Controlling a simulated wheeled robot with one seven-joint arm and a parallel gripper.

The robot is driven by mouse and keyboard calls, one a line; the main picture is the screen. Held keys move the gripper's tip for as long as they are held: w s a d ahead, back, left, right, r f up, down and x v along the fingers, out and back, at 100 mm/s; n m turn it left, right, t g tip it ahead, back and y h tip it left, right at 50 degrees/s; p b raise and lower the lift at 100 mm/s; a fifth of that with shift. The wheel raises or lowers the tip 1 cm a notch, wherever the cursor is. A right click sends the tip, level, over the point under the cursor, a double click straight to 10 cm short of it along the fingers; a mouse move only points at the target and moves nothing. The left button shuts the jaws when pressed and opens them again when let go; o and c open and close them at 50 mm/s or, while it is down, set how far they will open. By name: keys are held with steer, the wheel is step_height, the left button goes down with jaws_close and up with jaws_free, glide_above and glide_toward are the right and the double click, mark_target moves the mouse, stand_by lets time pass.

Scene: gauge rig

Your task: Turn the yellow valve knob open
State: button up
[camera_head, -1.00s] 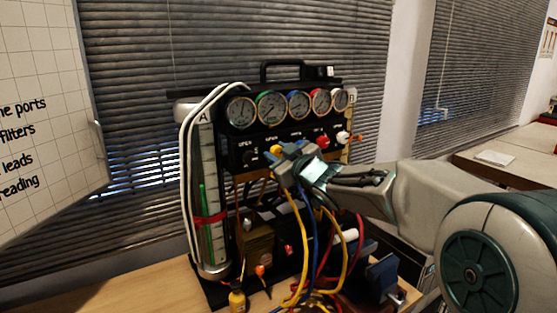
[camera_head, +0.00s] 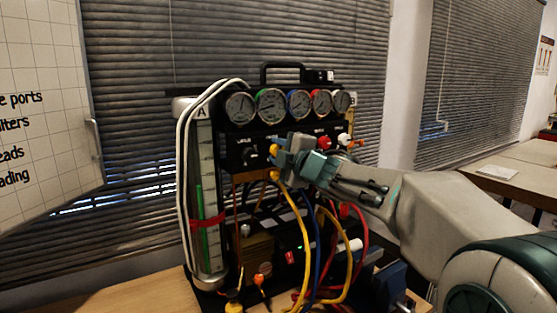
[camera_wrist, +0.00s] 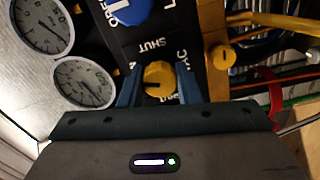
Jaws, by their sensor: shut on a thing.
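The yellow valve knob (camera_wrist: 160,78) sits on the black panel between the two blue fingers of my gripper (camera_wrist: 158,88) in the wrist view. My gripper is shut on the knob. In the head view my gripper (camera_head: 278,155) reaches in from the right to the middle of the panel, and a bit of yellow knob (camera_head: 273,149) shows at its fingertips. A blue knob (camera_wrist: 128,8) is beside it in the wrist view, with the word SHUT on the panel between them. The knob's exact angle is partly hidden by the fingers.
Several round gauges (camera_head: 271,105) line the panel top. A black knob (camera_head: 249,153) is left of my gripper; red (camera_head: 323,142) and white (camera_head: 343,139) knobs are right. A clear tube column (camera_head: 205,190) stands left.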

steer(key=shift+n+b, duration=1)
steer(key=shift+n, duration=1.1)
steer(key=o, duration=1)
steer(key=shift+c, duration=0.2)
steer(key=shift+s, duration=0.1)
steer(key=v, duration=1.3)
steer(key=shift+s+d, duration=0.25)
steer(key=shift+s, duration=0.05)
